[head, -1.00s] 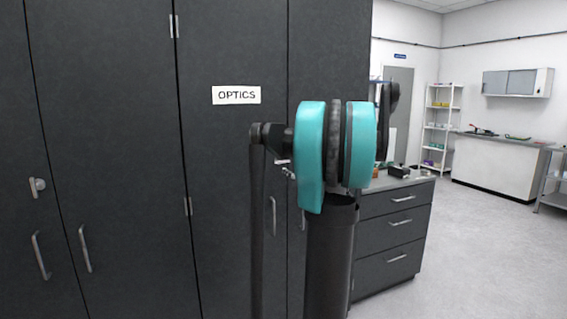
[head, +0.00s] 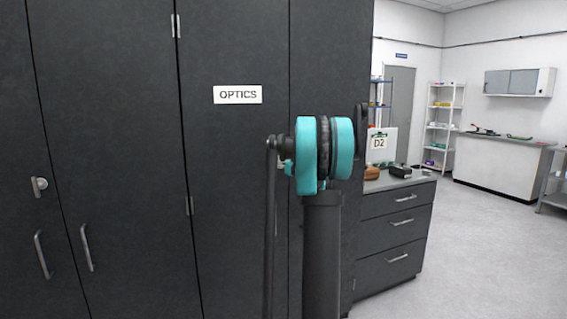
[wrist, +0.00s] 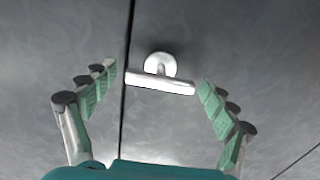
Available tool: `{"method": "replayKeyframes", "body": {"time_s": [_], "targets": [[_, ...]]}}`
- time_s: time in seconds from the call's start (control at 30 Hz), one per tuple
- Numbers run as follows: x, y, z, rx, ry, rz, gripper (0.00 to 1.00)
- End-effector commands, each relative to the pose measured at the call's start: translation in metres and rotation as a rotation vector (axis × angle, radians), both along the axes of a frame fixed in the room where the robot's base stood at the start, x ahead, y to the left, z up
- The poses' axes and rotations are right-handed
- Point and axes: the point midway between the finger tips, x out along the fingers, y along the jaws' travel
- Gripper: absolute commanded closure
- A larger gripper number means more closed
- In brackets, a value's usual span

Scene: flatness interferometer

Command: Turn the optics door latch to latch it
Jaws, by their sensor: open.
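The optics door latch shows in the wrist view as a pale round base with a bar handle (wrist: 160,83) across it, beside a dark door seam. The bar lies nearly crosswise in that view, slightly tilted. My gripper (wrist: 157,78) is open, with one green-padded finger on each side of the latch; I cannot tell whether either touches it. In the head view the optics cabinet door (head: 235,155) is dark grey and looks closed, with an OPTICS label (head: 238,95). My arm hides the gripper and most or all of the latch there.
Another dark cabinet door with its own latch (head: 39,186) and bar handles stands at left. A drawer unit (head: 395,225) with small items and a D2 sign (head: 379,142) on top is right of my arm. Open floor (head: 475,250) lies at right.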

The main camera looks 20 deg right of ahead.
Motion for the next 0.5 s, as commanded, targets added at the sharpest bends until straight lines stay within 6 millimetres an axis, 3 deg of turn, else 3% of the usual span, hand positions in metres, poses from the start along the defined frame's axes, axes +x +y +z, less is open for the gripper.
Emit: {"method": "replayKeyframes", "body": {"time_s": [0.27,0.5], "targets": [[0.0011,0.0002,0.0,0.0,0.0,0.0,0.15],[0.0009,0.0,0.0,0.0,0.0,0.0,0.44]]}}
